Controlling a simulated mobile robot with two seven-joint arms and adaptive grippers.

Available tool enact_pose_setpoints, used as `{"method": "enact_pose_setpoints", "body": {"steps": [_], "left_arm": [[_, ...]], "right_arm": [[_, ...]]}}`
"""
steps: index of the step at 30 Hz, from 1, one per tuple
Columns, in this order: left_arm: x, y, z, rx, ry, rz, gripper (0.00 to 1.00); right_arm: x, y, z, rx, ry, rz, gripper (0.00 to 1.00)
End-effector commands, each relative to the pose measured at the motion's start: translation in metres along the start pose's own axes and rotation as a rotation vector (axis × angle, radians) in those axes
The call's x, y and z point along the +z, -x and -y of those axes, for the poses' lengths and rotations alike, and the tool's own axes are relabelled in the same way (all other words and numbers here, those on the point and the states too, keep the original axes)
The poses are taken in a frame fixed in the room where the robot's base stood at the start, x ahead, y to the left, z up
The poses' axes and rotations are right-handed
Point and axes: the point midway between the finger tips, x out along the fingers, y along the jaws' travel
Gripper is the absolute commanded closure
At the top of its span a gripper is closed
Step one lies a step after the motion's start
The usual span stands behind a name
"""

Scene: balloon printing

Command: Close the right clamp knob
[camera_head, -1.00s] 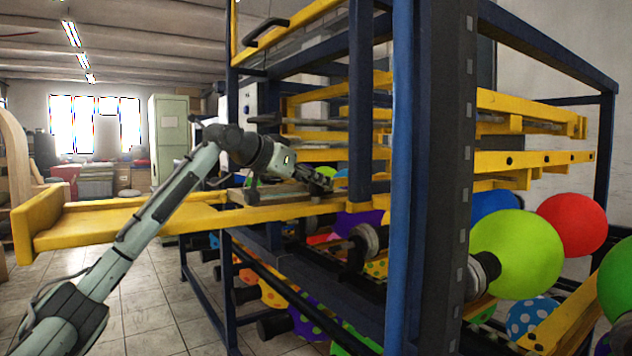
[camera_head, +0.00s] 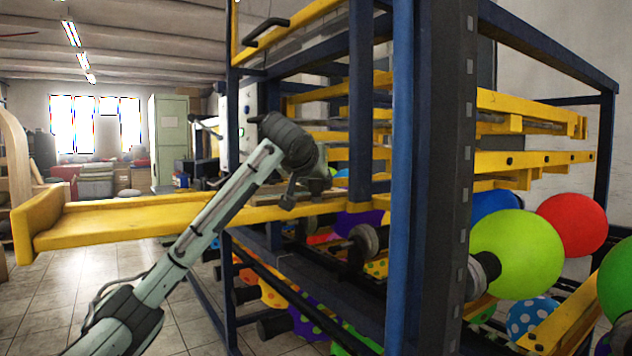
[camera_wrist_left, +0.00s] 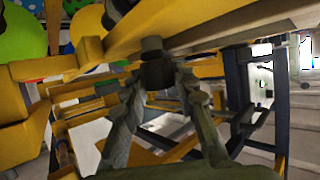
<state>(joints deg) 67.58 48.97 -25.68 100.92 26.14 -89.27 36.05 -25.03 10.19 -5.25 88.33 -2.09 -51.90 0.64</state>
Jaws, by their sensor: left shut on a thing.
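In the left wrist view, my left gripper (camera_wrist_left: 157,82) has its two fingers closed in around a short dark knob (camera_wrist_left: 155,66). The knob sits against a long yellow beam (camera_wrist_left: 225,28), and its lower part is between the fingertips. In the head view my left arm reaches in to the yellow rail (camera_head: 140,218) of the machine; the wrist blocks most of the gripper and the knob. I cannot tell from the picture how far the knob is turned. My right gripper is in neither view.
The machine's blue frame post (camera_head: 402,180) stands close to the right of my left arm. Balloons, among them a lime green one (camera_head: 517,252) and a red one (camera_head: 572,223), fill its right side. The tiled floor (camera_head: 110,270) at left is clear.

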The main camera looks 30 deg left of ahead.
Motion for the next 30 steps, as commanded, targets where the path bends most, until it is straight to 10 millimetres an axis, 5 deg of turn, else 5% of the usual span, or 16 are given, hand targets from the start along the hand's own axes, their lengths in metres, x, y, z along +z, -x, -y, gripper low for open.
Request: {"method": "enact_pose_setpoints", "body": {"steps": [12, 28, 29, 30], "left_arm": [[0.0009, -0.0005, -0.0012, -0.173, 0.072, 0.003, 1.0], [0.0013, -0.0009, -0.0003, -0.197, 0.079, 0.004, 1.0], [0.0013, -0.0009, -0.0003, -0.197, 0.079, 0.004, 0.7], [0.0013, -0.0009, -0.0003, -0.197, 0.079, 0.004, 0.65]], "right_arm": [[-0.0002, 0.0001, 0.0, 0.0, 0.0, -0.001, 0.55], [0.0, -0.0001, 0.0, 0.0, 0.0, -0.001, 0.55], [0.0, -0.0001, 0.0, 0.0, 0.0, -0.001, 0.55], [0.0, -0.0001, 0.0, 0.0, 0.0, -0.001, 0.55]]}}
